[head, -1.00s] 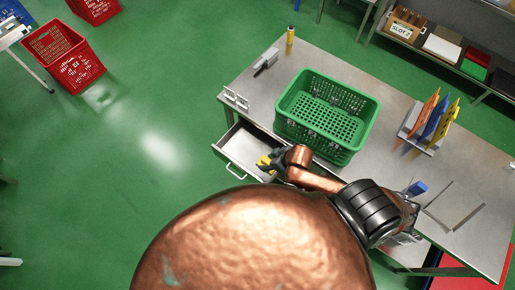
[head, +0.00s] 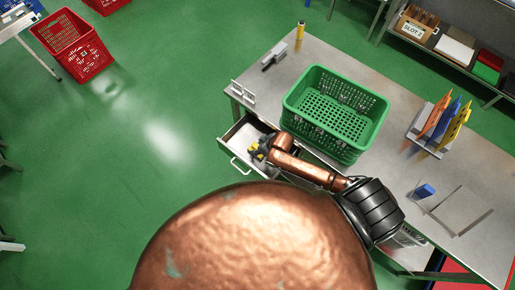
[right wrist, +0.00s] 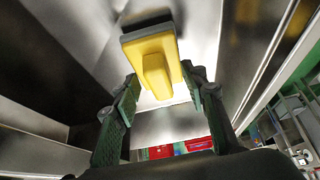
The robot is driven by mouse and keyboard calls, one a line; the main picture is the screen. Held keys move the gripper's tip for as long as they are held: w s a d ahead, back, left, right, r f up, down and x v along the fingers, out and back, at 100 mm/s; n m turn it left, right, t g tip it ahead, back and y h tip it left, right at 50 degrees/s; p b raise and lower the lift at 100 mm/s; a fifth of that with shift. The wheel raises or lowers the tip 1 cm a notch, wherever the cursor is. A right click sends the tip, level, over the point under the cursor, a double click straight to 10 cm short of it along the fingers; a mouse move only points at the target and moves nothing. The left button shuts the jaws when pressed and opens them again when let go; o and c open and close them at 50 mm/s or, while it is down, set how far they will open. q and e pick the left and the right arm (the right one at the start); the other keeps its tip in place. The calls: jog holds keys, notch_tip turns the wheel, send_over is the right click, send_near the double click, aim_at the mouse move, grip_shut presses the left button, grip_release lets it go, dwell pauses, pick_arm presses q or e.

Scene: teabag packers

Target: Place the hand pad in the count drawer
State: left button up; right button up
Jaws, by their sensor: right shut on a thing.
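The hand pad (right wrist: 155,62) has a yellow grip on a dark grey base. In the right wrist view it lies between the two green-padded fingers of my right gripper (right wrist: 162,98), which is shut on its grip. In the head view a little of the yellow hand pad (head: 259,155) shows at my right gripper (head: 262,149). The open drawer (head: 234,137) is pulled out from the table's front-left side. My right gripper and the pad are within its outline, with metal walls around them in the wrist view. Contact with the drawer floor is unclear. My left gripper is not in view.
A green crate (head: 348,150) stands on the table (head: 395,158) just behind my right arm.

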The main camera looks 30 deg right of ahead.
jog(key=shift+f, duration=0.2)
jog(key=o, duration=1.3)
jog(key=shift+f, duration=0.1)
jog(key=p+v, duration=0.1)
jog(key=v, duration=1.1)
jog(key=shift+p, duration=0.3)
